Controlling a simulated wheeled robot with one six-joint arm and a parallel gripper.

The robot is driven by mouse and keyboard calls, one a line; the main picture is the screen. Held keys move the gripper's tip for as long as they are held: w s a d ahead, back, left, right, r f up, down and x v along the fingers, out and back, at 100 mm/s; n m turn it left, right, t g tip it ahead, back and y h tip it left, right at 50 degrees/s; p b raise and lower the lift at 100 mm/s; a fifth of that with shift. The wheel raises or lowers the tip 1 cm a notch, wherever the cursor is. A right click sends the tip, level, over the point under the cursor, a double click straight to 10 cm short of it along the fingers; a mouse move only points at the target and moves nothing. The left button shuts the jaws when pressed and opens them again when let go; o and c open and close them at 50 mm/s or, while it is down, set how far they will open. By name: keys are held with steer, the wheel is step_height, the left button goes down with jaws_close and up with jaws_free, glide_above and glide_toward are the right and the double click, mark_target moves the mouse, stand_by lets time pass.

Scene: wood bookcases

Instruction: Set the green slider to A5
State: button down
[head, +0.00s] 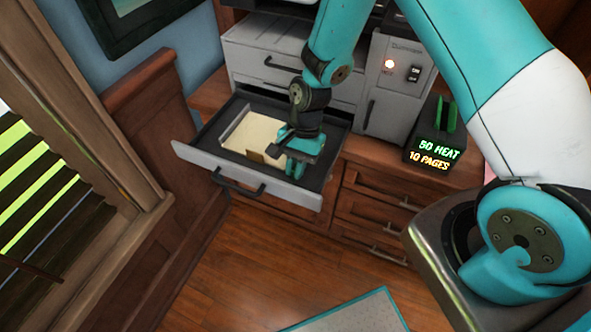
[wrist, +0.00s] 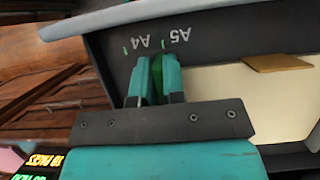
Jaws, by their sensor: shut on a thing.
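My gripper (head: 295,168) reaches down into the open grey drawer (head: 190,155), close to its front wall, in the head view. In the wrist view its two teal fingers (wrist: 156,80) are shut on the green slider (wrist: 156,76), which shows as a darker green strip between them. The labels A4 (wrist: 142,42) and A5 (wrist: 180,35) stand upside down on the drawer wall beyond the fingers, each with a small green mark. The slider appears close to the A5 mark; its exact alignment is partly hidden by the fingers. In the head view the slider is hidden.
Cream paper (head: 255,135) lies in the drawer, with a brown piece (head: 256,156) at its front edge. A black box (head: 432,150) reading "50 HEAT" and "10 PAGES" stands on the wooden cabinet (head: 375,205) at right. A wooden panel (head: 150,110) stands close left of the drawer.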

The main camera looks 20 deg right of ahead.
steer(key=c, duration=1.5)
jaws_free()
steer(key=shift+r, duration=0.1)
steer(key=v, duration=1.7)
steer(key=shift+r+b, duration=0.1)
steer(key=shift+b, duration=0.25)
steer(key=shift+r, duration=0.1)
steer(key=s+a+r+n+t, duration=0.1)
steer(key=s+a+r+n, duration=0.1)
steer(key=s+r+n, duration=0.2)
steer(key=s+a+r+n+t, duration=0.1)
steer(key=s+r+n, duration=0.4)
steer(key=s, duration=0.5)
steer(key=s+a+r+n+t+y, duration=0.1)
steer(key=s+a+r+n, duration=0.1)
steer(key=s+r+n, duration=0.2)
steer(key=shift+s+a+r+n, duration=0.15)
steer(key=shift+s+a+n, duration=0.05)
steer(key=shift+s+n, duration=0.6)
steer(key=shift+s+a+r+n, duration=0.1)
steer(key=shift+s+a+n, duration=0.1)
steer(key=shift+s+n, duration=0.6)
